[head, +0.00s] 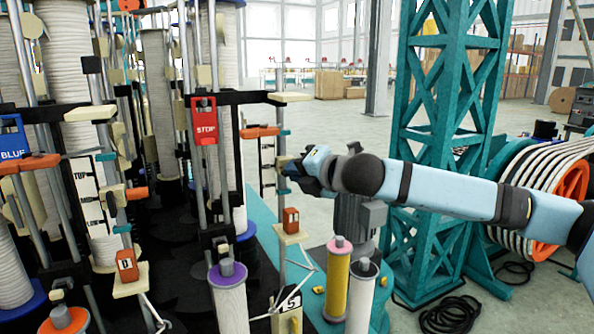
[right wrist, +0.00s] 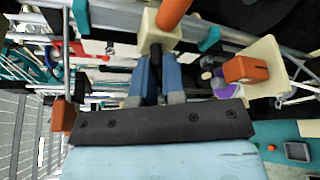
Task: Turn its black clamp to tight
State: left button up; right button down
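My right gripper (head: 292,167) reaches in from the right to an upright metal rod, beside a cream block (head: 284,160) on it. In the right wrist view, my right gripper (right wrist: 157,65) has its two blue fingers on either side of a small black clamp (right wrist: 155,52). The clamp fills the gap between the fingertips, just below a cream block (right wrist: 160,33). In the head view the clamp is hidden by the gripper. Its exact turn angle cannot be told. My left gripper is in neither view.
An orange handle (head: 260,132) sits above the gripper, and an orange tag (head: 291,220) on a cream shelf sits below. A red STOP sign (head: 204,120) hangs to the left among several rods and rope spools. A teal lattice column (head: 450,90) stands behind my right arm.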

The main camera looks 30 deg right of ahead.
jog(key=shift+f+m, duration=0.1)
jog(key=shift+m, duration=0.2)
jog(key=shift+a+f+m+t+h+b, duration=0.1)
jog(key=shift+m+t+h+b, duration=1.5)
jog(key=shift+m, duration=2.9)
jog(key=shift+a+f+m+t+h+b, duration=0.2)
jog(key=shift+m+t+b, duration=0.65)
jog(key=shift+m+b, duration=2.75)
jog(key=shift+d+r+m+t+h+b, duration=0.1)
jog(key=shift+m+t+h+b, duration=1)
jog(key=shift+m, duration=4.3)
jog(key=c, duration=1.2)
grip_release()
